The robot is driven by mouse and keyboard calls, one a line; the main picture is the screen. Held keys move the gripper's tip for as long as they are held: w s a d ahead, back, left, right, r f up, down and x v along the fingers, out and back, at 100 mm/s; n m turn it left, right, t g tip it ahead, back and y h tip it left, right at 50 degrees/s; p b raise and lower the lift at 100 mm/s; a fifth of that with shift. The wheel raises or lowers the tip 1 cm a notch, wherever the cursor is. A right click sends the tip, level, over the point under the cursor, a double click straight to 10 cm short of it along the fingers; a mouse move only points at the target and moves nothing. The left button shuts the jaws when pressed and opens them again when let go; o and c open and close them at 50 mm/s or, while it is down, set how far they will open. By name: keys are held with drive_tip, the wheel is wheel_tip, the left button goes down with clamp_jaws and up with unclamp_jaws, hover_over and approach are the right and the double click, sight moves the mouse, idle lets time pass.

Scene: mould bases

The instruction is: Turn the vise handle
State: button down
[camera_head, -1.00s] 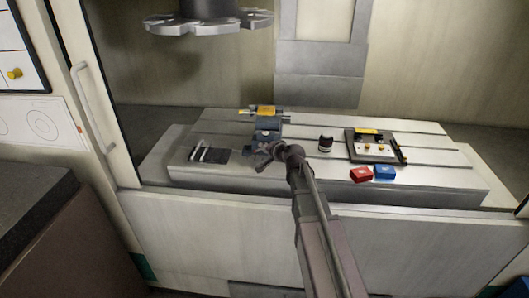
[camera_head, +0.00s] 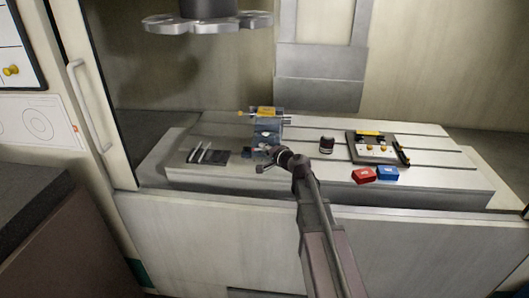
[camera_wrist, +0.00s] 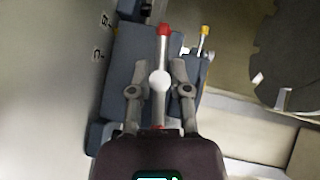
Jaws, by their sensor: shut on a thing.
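The blue-grey vise (camera_head: 266,132) stands on the slotted machine table, with a yellow part on top. In the wrist view its body (camera_wrist: 122,62) fills the middle left. The vise handle (camera_wrist: 163,42) is a thin bar with red ends and a round white hub at its middle. My gripper (camera_wrist: 160,72) is shut on the handle near the white hub, one finger on each side of the bar. In the head view my gripper (camera_head: 267,157) is at the vise's near side, small and partly merged with it, so the handle there is hard to make out.
Dark strips (camera_head: 208,156) lie left of the vise. A dark cylinder (camera_head: 326,145), a plate with yellow parts (camera_head: 376,148), a red box (camera_head: 364,175) and a blue box (camera_head: 388,173) are on the right. A tool disc (camera_head: 207,22) hangs overhead.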

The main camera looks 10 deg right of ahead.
drive_tip(key=shift+w+m+t+y+b, duration=0.1)
drive_tip(key=shift+m+t+y+b, duration=0.6)
drive_tip(key=shift+b, duration=0.8)
idle(1.5)
drive_tip(key=c, duration=0.6)
unclamp_jaws()
drive_tip(key=v, duration=1.2)
drive_tip(key=shift+a+f, duration=0.1)
drive_tip(key=shift+a, duration=0.05)
drive_tip(key=shift+o, duration=0.4)
